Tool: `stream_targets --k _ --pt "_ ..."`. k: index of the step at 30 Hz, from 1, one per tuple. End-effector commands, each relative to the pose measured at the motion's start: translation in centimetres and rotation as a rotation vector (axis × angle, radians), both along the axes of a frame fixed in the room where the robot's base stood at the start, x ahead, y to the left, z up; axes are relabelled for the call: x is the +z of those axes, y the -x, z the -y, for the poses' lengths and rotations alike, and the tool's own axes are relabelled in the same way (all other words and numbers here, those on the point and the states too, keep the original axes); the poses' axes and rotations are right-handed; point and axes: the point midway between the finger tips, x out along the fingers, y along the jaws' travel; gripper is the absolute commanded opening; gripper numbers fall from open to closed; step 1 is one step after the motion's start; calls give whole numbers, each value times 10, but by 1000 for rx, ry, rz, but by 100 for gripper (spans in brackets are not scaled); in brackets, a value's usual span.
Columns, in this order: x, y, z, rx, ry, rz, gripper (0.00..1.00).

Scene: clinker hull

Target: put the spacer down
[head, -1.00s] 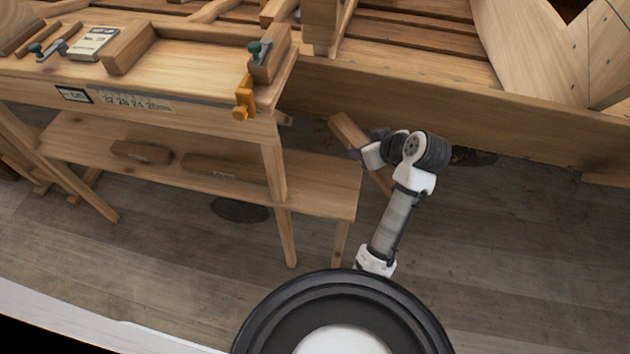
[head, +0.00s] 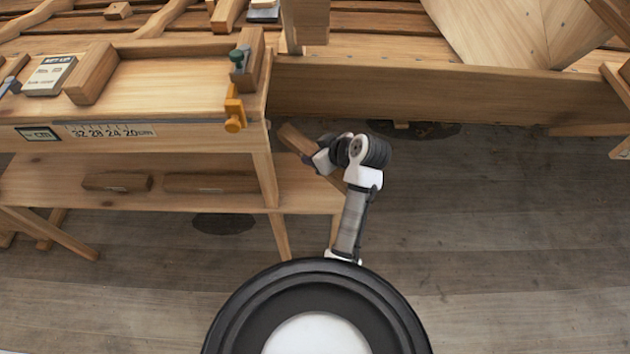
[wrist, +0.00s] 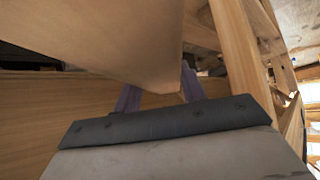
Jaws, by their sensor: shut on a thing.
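The spacer, a plain wooden piece (head: 296,140), shows at the left of my gripper in the head view, slanting down to the right and partly hidden behind the arm. My gripper (head: 316,158) is beside the right end of the workbench, and its fingertips are hard to make out there. In the wrist view the spacer (wrist: 120,40) is large and close, and its lower end sits between the purple fingers of my gripper (wrist: 160,92). The gripper is shut on it. In the head view the piece overlaps the bench end; I cannot tell whether they touch.
The workbench (head: 180,85) at left carries a printed scale, an orange clamp (head: 234,110), a green-handled clamp (head: 240,60), a wooden block (head: 92,72) and a label box (head: 48,76). Its lower shelf (head: 60,190) holds wood pieces. Hull planking (head: 420,90) runs behind. Floor at right is clear.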

Motion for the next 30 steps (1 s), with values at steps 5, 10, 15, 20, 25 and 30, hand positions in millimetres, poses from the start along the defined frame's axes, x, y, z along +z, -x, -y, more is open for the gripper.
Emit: stream_targets --k 5,10,15,20,25,30 --pt "-48 1 0 0 -3 -5 10" --pt "-84 0 0 -1 -2 -2 10" --pt "-100 -1 0 0 -2 2 10" --pt "-120 0 0 0 -3 -1 10" --pt "-137 -1 0 -1 -1 2 10" --pt "-139 -1 0 1 -1 4 10"
